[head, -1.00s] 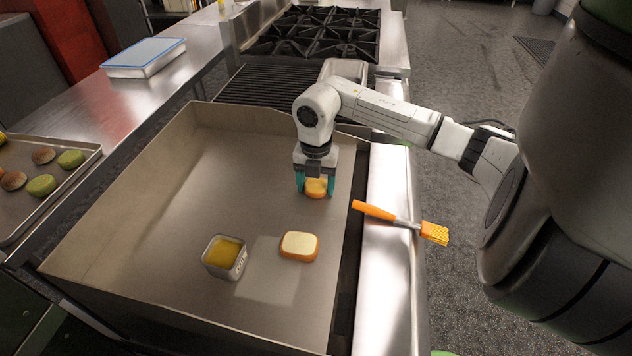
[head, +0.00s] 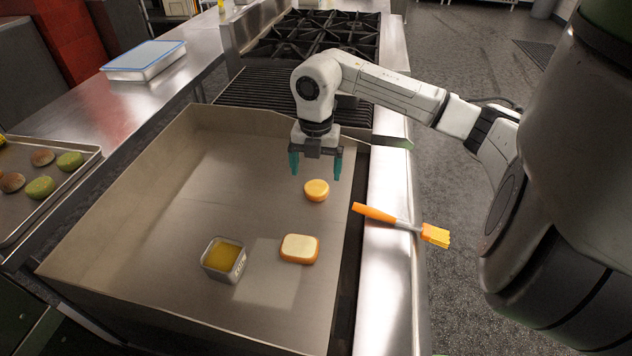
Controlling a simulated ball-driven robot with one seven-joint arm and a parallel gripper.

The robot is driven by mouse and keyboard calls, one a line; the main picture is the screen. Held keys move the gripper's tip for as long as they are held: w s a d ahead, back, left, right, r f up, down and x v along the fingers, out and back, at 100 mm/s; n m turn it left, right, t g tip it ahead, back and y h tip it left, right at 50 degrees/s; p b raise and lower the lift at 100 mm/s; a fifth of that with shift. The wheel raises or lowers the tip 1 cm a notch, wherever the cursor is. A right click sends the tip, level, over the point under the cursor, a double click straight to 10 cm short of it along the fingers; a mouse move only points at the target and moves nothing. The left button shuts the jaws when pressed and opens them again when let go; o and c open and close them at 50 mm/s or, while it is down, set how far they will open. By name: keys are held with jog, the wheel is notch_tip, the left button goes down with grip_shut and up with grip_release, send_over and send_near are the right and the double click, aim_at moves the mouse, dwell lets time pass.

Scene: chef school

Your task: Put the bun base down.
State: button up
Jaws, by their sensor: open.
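The bun base (head: 316,190) is a small round orange-yellow piece with a paler top. It lies flat on the griddle (head: 215,175), toward its right side. My gripper (head: 315,170), with teal fingers, is above and slightly behind the bun base. Its fingers are spread wide apart, with nothing between them, and it is clear of the bun.
A squarish bread slice (head: 299,248) and a metal tub of yellow liquid (head: 224,258) sit nearer on the griddle. An orange brush (head: 400,223) lies on the right ledge. A tray of buns (head: 85,178) is at left. A burner range (head: 318,35) stands behind.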

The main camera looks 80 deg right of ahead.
aim_at(316, 188)
notch_tip(316, 188, up, 6)
jog(key=shift+b, duration=0.3)
dwell(0.6)
